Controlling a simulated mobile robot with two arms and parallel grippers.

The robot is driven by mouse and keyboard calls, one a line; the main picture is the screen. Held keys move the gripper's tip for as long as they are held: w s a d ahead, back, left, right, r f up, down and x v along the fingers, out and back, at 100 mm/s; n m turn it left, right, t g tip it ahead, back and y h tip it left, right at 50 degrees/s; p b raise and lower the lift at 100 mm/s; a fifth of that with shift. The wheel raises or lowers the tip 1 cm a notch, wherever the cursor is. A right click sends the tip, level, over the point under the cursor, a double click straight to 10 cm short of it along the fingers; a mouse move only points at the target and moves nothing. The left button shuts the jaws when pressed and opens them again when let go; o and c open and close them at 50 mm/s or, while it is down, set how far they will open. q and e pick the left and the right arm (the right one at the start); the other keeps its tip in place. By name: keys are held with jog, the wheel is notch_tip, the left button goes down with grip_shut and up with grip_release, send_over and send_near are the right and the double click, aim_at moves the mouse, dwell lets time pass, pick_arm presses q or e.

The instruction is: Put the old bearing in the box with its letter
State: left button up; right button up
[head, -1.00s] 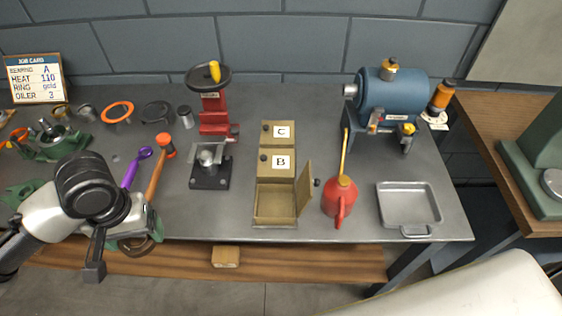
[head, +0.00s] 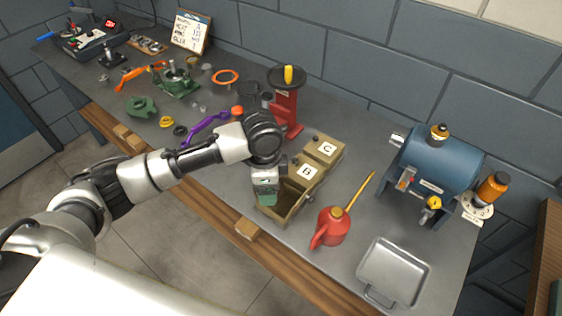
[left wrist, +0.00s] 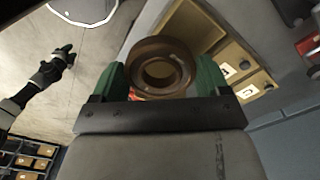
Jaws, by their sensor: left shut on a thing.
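The old bearing, a brown ring (left wrist: 162,68), is held between the green fingers of my left gripper (left wrist: 165,80). In the head view my left gripper (head: 265,196) is over the open tan box (head: 288,216) at the near end of a row. The gripper hides part of this box and the bearing; no letter shows on it. Behind it stand shut boxes marked B (head: 307,172) and C (head: 326,149). In the left wrist view the boxes are beyond the bearing. A dark arm end, apparently my right gripper (left wrist: 55,65), is small at left; its jaws are unclear.
A red oil can (head: 332,228) with a long spout stands close right of the open box. A grey tray (head: 393,271) and a blue motor (head: 438,165) are farther right. A red press (head: 286,105) stands behind. The job card (head: 190,31) reads bearing A in the earlier view.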

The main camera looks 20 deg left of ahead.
pick_arm(q)
jog(key=w+m+p, duration=0.1)
jog(key=m, duration=0.1)
jog(key=w+m, duration=0.1)
jog(key=m, duration=0.1)
jog(key=w+d+m+p, duration=0.1)
jog(key=m, duration=0.1)
jog(key=shift+w+m+p, duration=0.15)
jog(key=shift+m+p, duration=0.15)
pick_arm(e)
notch_tip(320, 180, up, 5)
jog(key=d+p, duration=0.1)
pick_arm(q)
jog(key=shift+w+d+f+m+b, duration=0.1)
jog(key=shift+w+f+m+b, duration=0.2)
jog(key=shift+f+m+b, duration=0.95)
jog(key=shift+w+d+f+m+b, duration=0.1)
jog(key=shift+w+f+m+b, duration=0.5)
jog(key=shift+f, duration=1.2)
jog(key=shift+w+d+f+m+b, duration=0.1)
jog(key=shift+f+m+b, duration=0.55)
jog(key=shift+f+b, duration=0.75)
jog(key=shift+f, duration=0.6)
pick_arm(e)
notch_tip(320, 180, down, 7)
pick_arm(q)
jog(key=shift+a+p, duration=0.1)
jog(key=shift+p, duration=0.2)
pick_arm(e)
jog(key=shift+r, duration=0.25)
